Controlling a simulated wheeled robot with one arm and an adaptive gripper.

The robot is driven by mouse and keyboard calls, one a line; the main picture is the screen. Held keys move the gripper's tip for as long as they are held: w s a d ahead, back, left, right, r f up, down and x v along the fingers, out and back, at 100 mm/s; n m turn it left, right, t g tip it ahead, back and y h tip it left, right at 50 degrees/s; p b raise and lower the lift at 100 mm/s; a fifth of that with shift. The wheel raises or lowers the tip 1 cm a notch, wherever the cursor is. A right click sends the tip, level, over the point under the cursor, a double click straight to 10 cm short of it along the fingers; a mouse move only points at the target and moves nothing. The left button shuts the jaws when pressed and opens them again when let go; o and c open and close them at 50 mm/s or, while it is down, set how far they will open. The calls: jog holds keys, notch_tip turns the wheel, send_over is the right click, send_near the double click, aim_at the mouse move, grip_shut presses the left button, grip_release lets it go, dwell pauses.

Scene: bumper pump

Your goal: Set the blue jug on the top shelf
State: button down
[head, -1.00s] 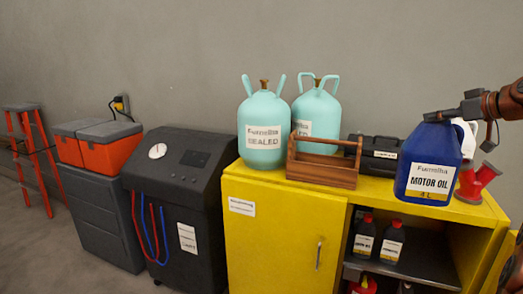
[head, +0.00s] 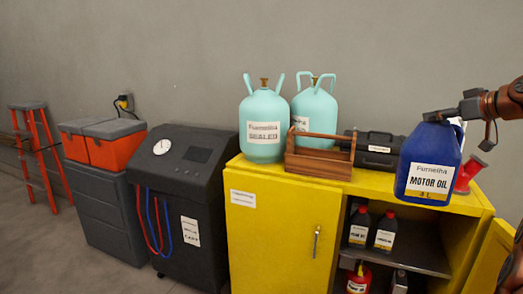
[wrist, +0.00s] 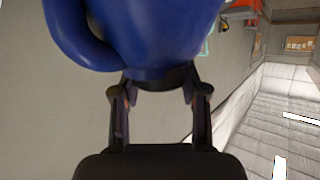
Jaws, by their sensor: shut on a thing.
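The blue jug (head: 428,165) has a white "MOTOR OIL" label and hangs upright from my gripper (head: 440,115) at the right of the head view. My gripper is shut on the jug at its top. In the head view the jug is in front of the right part of the yellow cabinet (head: 283,218); I cannot tell whether it touches the top. In the wrist view the jug (wrist: 150,35) fills the upper middle, between and beyond the fingers. The cabinet's open right side shows an inner shelf (head: 400,260) with dark bottles (head: 385,231).
On the cabinet top stand two teal tanks (head: 264,125), a wooden tool carrier (head: 318,160), a black case (head: 378,150) and a red item (head: 468,175) partly behind the jug. An open yellow door (head: 490,258) is at the right. A dark machine (head: 185,200) stands left.

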jog(key=shift+w+a, duration=0.15)
jog(key=shift+w, duration=0.35)
jog(key=shift+w+a, duration=0.1)
jog(key=shift+w, duration=0.3)
jog(key=shift+m+h, duration=0.3)
jog(key=shift+w+r, duration=0.1)
